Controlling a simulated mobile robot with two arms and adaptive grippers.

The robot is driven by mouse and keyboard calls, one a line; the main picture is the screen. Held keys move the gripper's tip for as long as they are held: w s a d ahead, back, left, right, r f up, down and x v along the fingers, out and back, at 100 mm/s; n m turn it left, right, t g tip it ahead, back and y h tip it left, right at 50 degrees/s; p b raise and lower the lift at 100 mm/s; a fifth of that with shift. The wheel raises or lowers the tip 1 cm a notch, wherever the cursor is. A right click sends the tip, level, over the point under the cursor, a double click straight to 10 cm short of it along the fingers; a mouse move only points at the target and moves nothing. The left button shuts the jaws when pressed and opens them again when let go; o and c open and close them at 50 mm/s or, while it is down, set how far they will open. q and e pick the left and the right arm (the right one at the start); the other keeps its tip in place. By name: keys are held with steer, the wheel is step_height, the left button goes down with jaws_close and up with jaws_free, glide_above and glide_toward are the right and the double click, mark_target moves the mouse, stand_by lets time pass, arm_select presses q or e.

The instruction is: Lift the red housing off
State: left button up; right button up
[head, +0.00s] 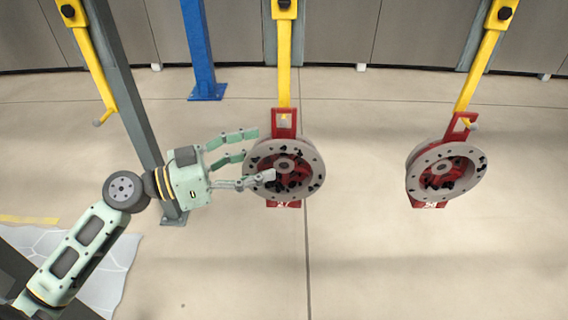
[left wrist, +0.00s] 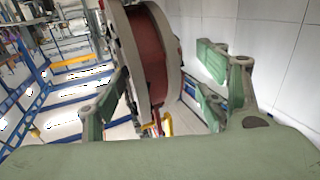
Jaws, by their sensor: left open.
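A red housing with a grey flanged ring (head: 312,160) hangs from a yellow hook (head: 284,60) in the middle of the head view. A second, similar red housing (head: 447,172) hangs from another yellow hook at the right. My left gripper (head: 264,155) is open, its fingers reaching the left side of the middle housing. In the left wrist view, that housing (left wrist: 155,55) stands between the spread fingers (left wrist: 160,95), its red drum and grey flanges seen edge-on. I cannot tell whether any finger touches it. My right gripper is not in view.
An empty yellow hook (head: 90,70) hangs at the left beside a grey post (head: 125,90). A blue post (head: 198,50) stands behind. Blue racks (left wrist: 60,90) show at the left in the left wrist view. The floor below the housings is clear.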

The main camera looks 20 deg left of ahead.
mark_target(281, 156)
arm_select(q)
steer(key=p+x, duration=0.1)
steer(key=x, duration=0.1)
steer(key=p+x, duration=0.2)
steer(key=shift+d+f, duration=0.25)
steer(key=shift+d, duration=0.05)
steer(key=shift+w+d+f, duration=0.1)
steer(key=shift+w+d, duration=0.1)
steer(key=shift+d, duration=0.05)
steer(key=shift+w+d+f, duration=0.1)
steer(key=shift+w+f, duration=0.05)
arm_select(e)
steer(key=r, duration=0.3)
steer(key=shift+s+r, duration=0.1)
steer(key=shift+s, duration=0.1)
arm_select(q)
steer(key=shift+c, duration=0.3)
jaws_close()
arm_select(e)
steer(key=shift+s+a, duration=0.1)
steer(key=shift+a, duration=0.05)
arm_select(q)
steer(key=shift+r, duration=0.25)
